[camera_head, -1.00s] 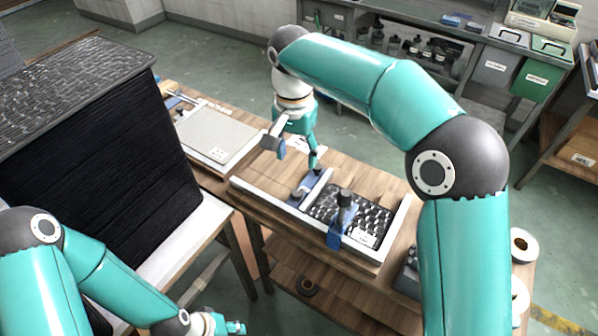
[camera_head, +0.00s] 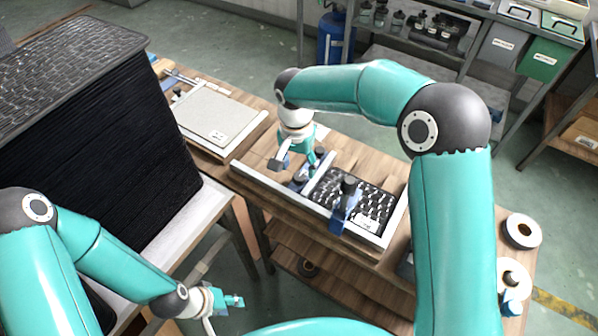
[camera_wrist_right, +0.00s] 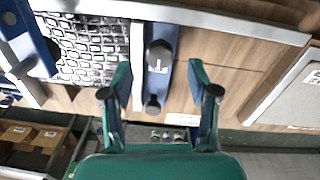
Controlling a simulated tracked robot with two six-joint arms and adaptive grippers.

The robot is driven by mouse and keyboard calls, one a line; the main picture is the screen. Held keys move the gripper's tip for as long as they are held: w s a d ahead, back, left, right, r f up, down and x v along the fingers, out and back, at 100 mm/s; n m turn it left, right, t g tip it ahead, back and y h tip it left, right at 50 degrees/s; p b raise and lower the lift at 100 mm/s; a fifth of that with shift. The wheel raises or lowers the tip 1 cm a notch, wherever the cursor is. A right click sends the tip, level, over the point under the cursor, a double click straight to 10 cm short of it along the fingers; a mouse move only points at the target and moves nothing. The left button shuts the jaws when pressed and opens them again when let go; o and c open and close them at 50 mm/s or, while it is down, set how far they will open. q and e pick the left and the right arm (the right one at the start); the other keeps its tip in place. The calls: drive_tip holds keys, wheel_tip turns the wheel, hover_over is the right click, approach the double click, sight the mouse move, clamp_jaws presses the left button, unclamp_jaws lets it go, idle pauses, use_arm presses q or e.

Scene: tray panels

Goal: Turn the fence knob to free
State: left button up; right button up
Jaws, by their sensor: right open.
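A silver fence bar (camera_head: 321,184) crosses the long tray (camera_head: 264,181). It also shows in the right wrist view (camera_wrist_right: 136,66). A blue bracket (camera_wrist_right: 155,82) beside the bar carries two dark knobs, a larger one (camera_wrist_right: 159,54) with a white mark by it and a smaller one (camera_wrist_right: 152,104). I cannot tell from their shape which is the fence knob. My right gripper (camera_wrist_right: 160,82) is open and empty, its fingertips on either side of the bracket. It also shows in the head view (camera_head: 297,168). My left gripper (camera_head: 232,301) hangs low, away from the tray; its jaws are unclear.
A second blue clamp (camera_head: 341,217) with a dark knob sits on the tray's near wall, beside the dark patterned panel (camera_head: 352,190). A tall black stack (camera_head: 95,150) stands at left. A flat grey board (camera_head: 213,118) lies behind. White rolls (camera_head: 521,231) lie at right.

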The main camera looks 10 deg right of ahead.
sight(299, 176)
drive_tip(key=shift+f, duration=1.95)
clamp_jaws()
